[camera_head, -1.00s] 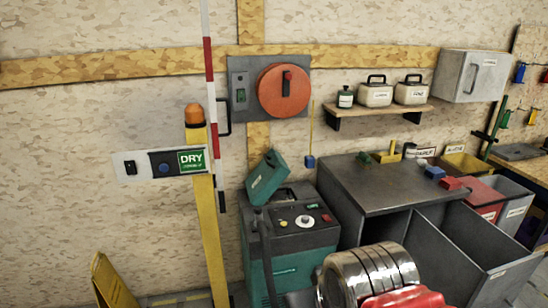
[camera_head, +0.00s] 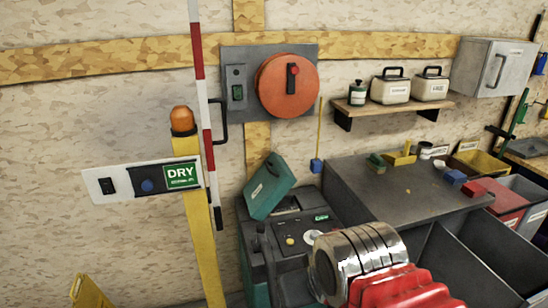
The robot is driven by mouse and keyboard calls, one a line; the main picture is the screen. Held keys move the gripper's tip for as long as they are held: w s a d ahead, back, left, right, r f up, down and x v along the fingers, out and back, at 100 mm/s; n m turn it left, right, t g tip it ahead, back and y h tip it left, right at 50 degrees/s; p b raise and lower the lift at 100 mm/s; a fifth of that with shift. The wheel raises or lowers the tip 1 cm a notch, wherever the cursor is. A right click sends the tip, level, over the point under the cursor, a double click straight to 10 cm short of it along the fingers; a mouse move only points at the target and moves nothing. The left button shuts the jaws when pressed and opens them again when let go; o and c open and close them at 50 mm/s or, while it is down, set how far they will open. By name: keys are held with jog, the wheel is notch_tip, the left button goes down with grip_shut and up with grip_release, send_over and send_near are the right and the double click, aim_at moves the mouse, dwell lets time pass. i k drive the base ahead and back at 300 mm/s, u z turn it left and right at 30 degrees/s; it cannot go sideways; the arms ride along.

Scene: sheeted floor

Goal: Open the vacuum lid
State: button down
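The vacuum (camera_head: 272,256) is a teal and dark grey machine standing by the wall, low in the middle of the head view. Its top carries a small panel with a white round dial and coloured buttons. A teal lid (camera_head: 268,187) with a small label stands tilted up at the back left of the top, beside a dark opening. A silver ribbed cylinder with a red ribbed sleeve, seemingly part of my arm, covers the vacuum's lower right. No gripper fingers show, so my gripper's hold cannot be seen.
A yellow post (camera_head: 201,240) with a DRY sign (camera_head: 182,176) and a red-white pole stand left of the vacuum. A grey bench (camera_head: 400,190) with open bins adjoins on the right. A wall box with an orange disc (camera_head: 287,86) hangs above.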

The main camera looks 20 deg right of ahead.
aim_at(274, 179)
jog(key=i, duration=1)
